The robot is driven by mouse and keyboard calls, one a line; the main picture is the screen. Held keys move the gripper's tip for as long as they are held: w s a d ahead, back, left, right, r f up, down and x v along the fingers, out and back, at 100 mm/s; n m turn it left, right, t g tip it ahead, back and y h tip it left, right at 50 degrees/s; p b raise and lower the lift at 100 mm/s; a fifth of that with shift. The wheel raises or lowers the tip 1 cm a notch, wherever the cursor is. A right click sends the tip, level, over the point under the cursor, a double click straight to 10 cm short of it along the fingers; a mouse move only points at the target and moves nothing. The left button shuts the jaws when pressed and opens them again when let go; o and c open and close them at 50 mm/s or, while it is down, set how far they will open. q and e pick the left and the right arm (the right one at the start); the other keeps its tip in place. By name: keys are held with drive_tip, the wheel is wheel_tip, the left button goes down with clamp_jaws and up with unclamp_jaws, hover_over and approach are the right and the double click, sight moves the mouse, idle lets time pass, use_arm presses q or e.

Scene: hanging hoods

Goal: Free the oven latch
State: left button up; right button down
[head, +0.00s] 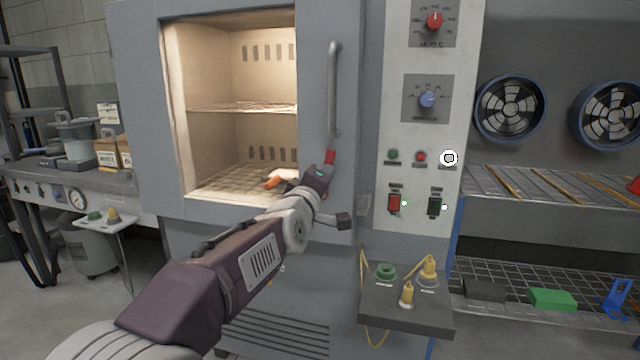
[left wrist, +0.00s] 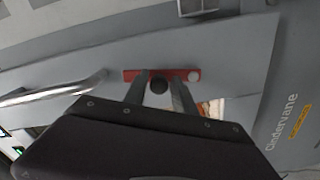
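The oven (head: 265,228) is a tall grey cabinet with a lit chamber showing through its front. The red latch (head: 330,157) is below the lower end of the long vertical handle (head: 334,90). My left gripper (head: 322,172) is at the latch. Contact is unclear. My right gripper is out of view.
The control panel (head: 420,125) with knobs, buttons and switches is right of the door. A small shelf (head: 405,310) with yellow and green fittings juts out below it. Wire racks (head: 545,190) stand at right, a bench (head: 65,185) at left.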

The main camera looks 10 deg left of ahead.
use_arm(q)
drive_tip(key=s, duration=0.8)
drive_tip(key=shift+s+a+p, duration=0.15)
drive_tip(key=shift+s+p, duration=0.2)
drive_tip(key=shift+p, duration=0.1)
drive_tip(key=s+a+f+m+g, duration=0.15)
drive_tip(key=f+g, duration=0.25)
drive_tip(key=f, duration=0.9)
drive_tip(key=s+f+m+g, duration=0.2)
drive_tip(key=f+g, duration=0.2)
drive_tip(key=f, duration=1)
drive_tip(key=s+f+m+g, duration=0.85)
drive_tip(key=s+f, duration=0.65)
drive_tip(key=s, duration=0.5)
wheel_tip(320, 180, up, 38)
drive_tip(key=p, duration=3.7)
drive_tip(key=shift+a+f+m+p, duration=0.2)
drive_tip(key=shift+a+m+p, duration=0.1)
drive_tip(key=shift+p, duration=0.05)
